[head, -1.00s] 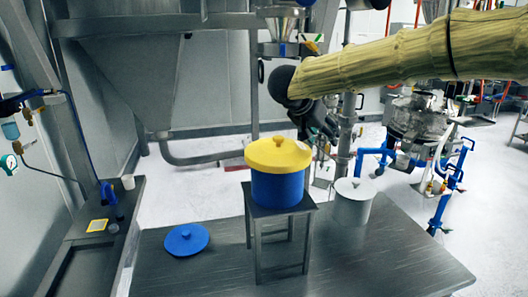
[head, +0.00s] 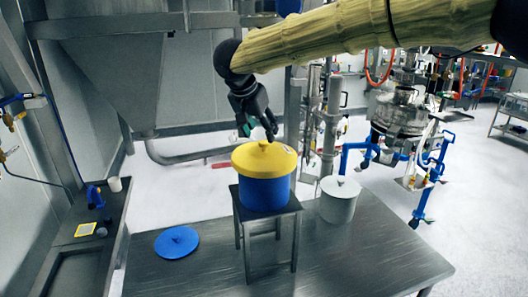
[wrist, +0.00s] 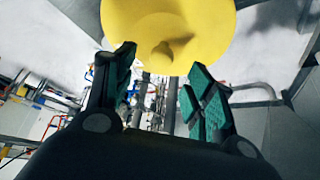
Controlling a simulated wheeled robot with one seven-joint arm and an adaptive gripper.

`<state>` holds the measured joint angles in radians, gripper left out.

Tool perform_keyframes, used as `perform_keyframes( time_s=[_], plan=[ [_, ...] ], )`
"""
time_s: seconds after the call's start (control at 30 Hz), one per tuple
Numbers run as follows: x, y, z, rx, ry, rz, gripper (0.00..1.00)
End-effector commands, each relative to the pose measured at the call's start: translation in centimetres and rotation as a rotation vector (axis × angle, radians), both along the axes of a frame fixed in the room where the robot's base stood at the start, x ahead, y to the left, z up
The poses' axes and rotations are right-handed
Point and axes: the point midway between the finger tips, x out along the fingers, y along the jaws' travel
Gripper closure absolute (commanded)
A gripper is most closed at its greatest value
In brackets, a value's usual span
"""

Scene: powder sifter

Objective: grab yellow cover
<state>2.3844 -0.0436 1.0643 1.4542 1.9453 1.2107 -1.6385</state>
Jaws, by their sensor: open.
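The yellow cover (head: 264,158) lies on top of a blue pot (head: 265,193), which stands on a small metal stand (head: 266,225). The cover has a small knob in its middle. My gripper (head: 258,132) is open and empty, just above and behind the cover in the head view. In the wrist view the two green-padded fingers (wrist: 160,82) are spread apart, and the yellow cover (wrist: 165,20) with its knob lies beyond the fingertips at the top of the picture. I see no contact between fingers and knob.
A blue lid (head: 176,242) lies flat on the metal table (head: 340,262) to the left. A white lidded container (head: 339,200) stands right of the stand. A side bench (head: 80,250) with small items is at the far left. The table's front right is clear.

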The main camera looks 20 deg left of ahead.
Motion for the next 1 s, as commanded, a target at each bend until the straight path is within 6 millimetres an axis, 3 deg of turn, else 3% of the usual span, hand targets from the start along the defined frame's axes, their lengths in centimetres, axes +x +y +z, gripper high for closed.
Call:
perform_keyframes(
  time_s=[0.6,0.87,1.0],
  plan=[
    [2.1,-0.4,-4.7,-0.001,0.000,0.000,0.45],
    [2.2,-0.5,-4.9,0.001,-0.001,0.000,0.45],
    [2.2,-0.5,-4.9,0.001,-0.001,0.000,0.71]
  ],
)
